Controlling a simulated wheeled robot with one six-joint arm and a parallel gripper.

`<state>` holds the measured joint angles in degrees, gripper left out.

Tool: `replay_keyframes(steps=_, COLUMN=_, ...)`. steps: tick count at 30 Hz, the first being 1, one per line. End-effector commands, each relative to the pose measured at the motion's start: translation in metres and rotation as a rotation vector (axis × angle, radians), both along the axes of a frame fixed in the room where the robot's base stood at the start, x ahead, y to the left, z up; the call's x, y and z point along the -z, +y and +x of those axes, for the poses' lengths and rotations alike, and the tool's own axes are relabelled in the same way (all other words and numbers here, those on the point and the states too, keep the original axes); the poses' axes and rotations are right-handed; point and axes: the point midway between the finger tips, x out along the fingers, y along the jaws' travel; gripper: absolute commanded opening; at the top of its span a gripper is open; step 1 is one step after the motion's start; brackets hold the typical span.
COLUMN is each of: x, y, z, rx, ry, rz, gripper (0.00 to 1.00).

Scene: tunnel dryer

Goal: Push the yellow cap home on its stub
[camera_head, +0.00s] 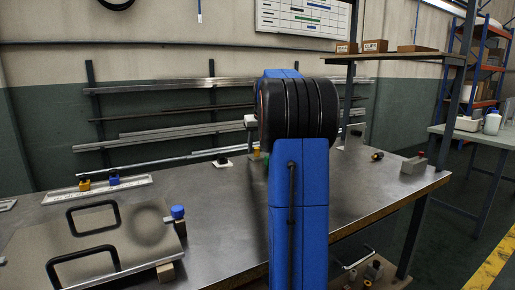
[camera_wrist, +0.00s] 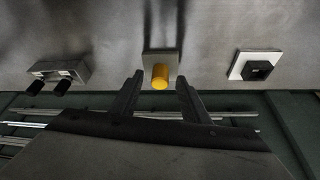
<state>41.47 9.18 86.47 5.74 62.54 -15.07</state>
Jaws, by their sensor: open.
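The yellow cap (camera_wrist: 160,77) shows in the wrist view at the middle, at a small pale plate (camera_wrist: 160,58) on the metal bench. The stub under it is hidden, so I cannot tell how far down the cap sits. My gripper (camera_wrist: 160,80) is open, with one dark finger to each side of the cap and a gap on both sides. In the head view my arm hides the gripper, and a small yellow patch (camera_head: 256,154) beside the arm seems to be the cap.
A black block on a white plate (camera_wrist: 256,67) stands right of the cap in the wrist view, and a metal block with two black knobs (camera_wrist: 60,72) stands left. A rack (camera_head: 100,189) with yellow and blue pieces, a handled panel (camera_head: 105,240) and a blue-topped piece (camera_head: 177,213) are at left.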

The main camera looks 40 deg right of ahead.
Motion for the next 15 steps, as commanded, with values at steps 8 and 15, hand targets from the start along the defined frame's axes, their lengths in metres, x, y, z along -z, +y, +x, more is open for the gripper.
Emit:
replay_keyframes(steps=8, x=-0.042, y=0.008, z=-0.015, rx=0.000, ry=-0.003, rz=-0.003, gripper=0.42)
replay_keyframes(steps=15, x=-0.087, y=0.016, z=-0.031, rx=0.000, ry=-0.002, rz=-0.002, gripper=0.42)
